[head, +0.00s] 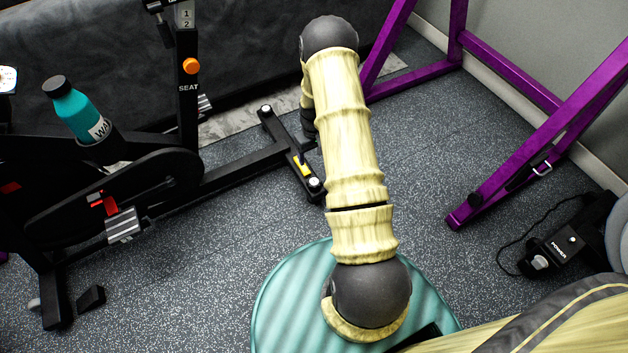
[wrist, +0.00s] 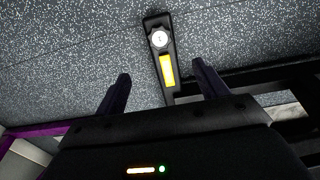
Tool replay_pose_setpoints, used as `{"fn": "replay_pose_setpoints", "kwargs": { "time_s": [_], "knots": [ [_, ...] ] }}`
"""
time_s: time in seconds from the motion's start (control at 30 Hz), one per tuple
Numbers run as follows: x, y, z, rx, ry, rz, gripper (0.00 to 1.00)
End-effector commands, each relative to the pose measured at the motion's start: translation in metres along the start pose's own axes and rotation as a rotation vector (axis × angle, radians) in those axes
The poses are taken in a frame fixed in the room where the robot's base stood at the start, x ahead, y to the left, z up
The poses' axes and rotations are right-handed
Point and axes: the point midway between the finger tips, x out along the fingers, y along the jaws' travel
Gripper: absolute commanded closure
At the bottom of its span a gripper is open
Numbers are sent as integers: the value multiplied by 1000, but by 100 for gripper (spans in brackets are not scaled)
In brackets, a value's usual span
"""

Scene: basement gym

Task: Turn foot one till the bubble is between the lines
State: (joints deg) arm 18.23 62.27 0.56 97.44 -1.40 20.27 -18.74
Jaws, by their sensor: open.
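The exercise bike's black stabiliser bar (head: 287,146) lies on the floor with a round foot knob at each end. The near knob (head: 315,184) has a yellow level vial (head: 302,166) beside it. In the wrist view a pale, lobed knob (wrist: 159,39) bears a small mark that looks like a 1, with the yellow vial (wrist: 167,70) below it. The bubble and lines are too small to make out. My gripper (wrist: 160,69) is open and empty, its fingers spread either side of the bar in the picture, apart from the knob. My arm mostly hides the gripper in the head view.
The bike frame (head: 240,168) runs left from the bar, with a teal bottle (head: 80,112) on it. A purple rack (head: 500,180) stands right. A black power box (head: 570,240) with a cable lies lower right. Speckled floor (head: 235,230) is clear between.

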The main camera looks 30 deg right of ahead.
Motion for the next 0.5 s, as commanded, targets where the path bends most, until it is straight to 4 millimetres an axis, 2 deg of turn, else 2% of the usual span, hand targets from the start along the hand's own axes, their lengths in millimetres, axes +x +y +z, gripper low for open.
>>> {"fn": "replay_pose_setpoints", "kwargs": {
  "time_s": [0.03, 0.5],
  "knots": [
    [13, 0, 1, 0, -2, -1, 28],
    [97, 0, 1, 2, -2, 0, 28]
  ]
}}
